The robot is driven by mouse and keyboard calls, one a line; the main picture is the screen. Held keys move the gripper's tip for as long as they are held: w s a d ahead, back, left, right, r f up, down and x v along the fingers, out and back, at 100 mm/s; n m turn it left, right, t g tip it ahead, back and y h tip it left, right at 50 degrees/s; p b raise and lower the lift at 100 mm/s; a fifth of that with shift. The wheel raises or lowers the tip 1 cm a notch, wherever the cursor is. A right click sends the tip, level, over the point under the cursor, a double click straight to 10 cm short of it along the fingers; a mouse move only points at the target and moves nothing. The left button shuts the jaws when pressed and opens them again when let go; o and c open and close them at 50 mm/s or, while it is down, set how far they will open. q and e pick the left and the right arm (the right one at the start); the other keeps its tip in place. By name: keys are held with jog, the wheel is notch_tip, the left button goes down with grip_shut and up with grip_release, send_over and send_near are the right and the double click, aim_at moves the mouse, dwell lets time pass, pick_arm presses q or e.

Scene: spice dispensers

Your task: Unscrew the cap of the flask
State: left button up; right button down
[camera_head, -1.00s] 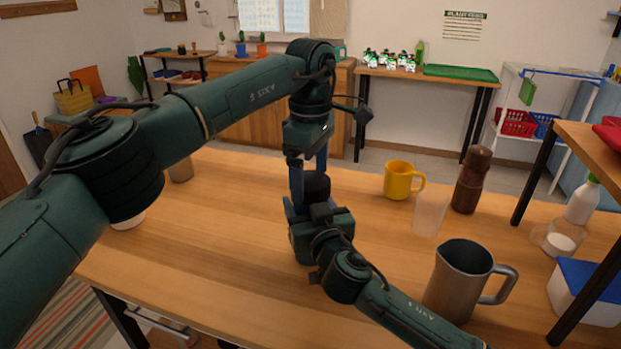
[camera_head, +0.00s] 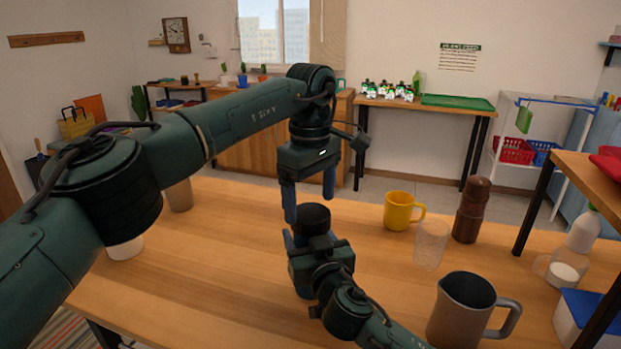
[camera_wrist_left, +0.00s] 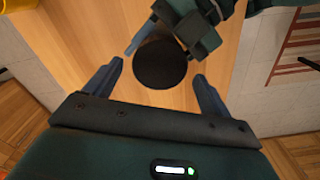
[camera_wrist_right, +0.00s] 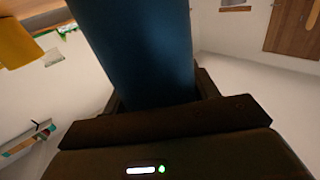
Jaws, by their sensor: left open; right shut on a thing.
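The flask shows its round black cap (camera_head: 313,217) in the head view, upright above the table. The cap also shows from above in the left wrist view (camera_wrist_left: 160,63). The dark blue flask body (camera_wrist_right: 145,50) fills the middle of the right wrist view; in the head view it is mostly hidden. My right gripper (camera_head: 308,238) is shut on the flask body below the cap. My left gripper (camera_head: 309,203) points down over the cap, its fingers spread wide. In the left wrist view, its fingertips (camera_wrist_left: 158,72) stand either side of the cap, with gaps visible.
On the wooden table (camera_head: 200,270), a yellow mug (camera_head: 398,212), a clear glass (camera_head: 430,245), a brown pepper mill (camera_head: 471,210) and a grey metal pitcher (camera_head: 462,310) stand to the right.

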aim_at(310, 212)
pick_arm(q)
jog(key=shift+f, duration=1.65)
jog(key=c, duration=1)
jog(key=n, duration=0.3)
jog(key=shift+n, duration=0.3)
jog(key=o, duration=1.1)
jog(key=shift+r, duration=0.15)
